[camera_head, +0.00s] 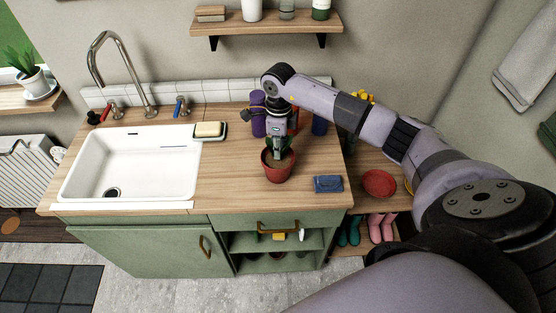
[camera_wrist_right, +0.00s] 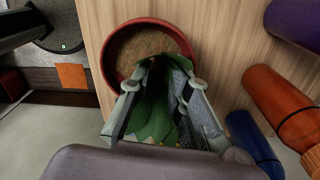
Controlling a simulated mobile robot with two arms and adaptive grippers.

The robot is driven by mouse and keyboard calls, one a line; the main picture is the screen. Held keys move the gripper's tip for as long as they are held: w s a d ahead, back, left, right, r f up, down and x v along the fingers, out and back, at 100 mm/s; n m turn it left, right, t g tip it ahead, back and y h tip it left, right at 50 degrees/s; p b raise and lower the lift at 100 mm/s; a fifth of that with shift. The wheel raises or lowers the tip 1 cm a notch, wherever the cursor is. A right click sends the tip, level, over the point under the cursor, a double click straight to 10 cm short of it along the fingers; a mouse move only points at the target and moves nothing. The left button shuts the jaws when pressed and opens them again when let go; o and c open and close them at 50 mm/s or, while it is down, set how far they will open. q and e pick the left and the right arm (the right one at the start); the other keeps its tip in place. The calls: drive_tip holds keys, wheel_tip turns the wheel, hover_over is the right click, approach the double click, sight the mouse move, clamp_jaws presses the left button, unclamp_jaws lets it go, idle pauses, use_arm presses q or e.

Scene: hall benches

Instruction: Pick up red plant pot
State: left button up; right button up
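The red plant pot (camera_head: 277,175) stands upright on the wooden counter (camera_head: 235,172), right of the sink. In the right wrist view its round red rim (camera_wrist_right: 107,62) surrounds brown soil, and green leaves (camera_wrist_right: 152,115) rise toward the camera. My right gripper (camera_head: 279,154) points down at the pot from above and hides part of the plant. In the wrist view its two fingers (camera_wrist_right: 164,86) are apart, with leaves between them and the tips over the near side of the pot. Whether they touch the plant is unclear. My left gripper is not in view.
A purple cylinder (camera_head: 258,122) stands behind the pot. A blue block (camera_head: 328,184) lies to its right, near the counter's front edge. A soap dish (camera_head: 209,132) and the white sink (camera_head: 130,165) are left. A red dish (camera_head: 380,184) sits on the lower bench. A shelf (camera_head: 265,24) hangs above.

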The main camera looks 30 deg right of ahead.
drive_tip(key=shift+f, duration=0.1)
drive_tip(key=shift+c, duration=0.3)
clamp_jaws()
idle(0.4)
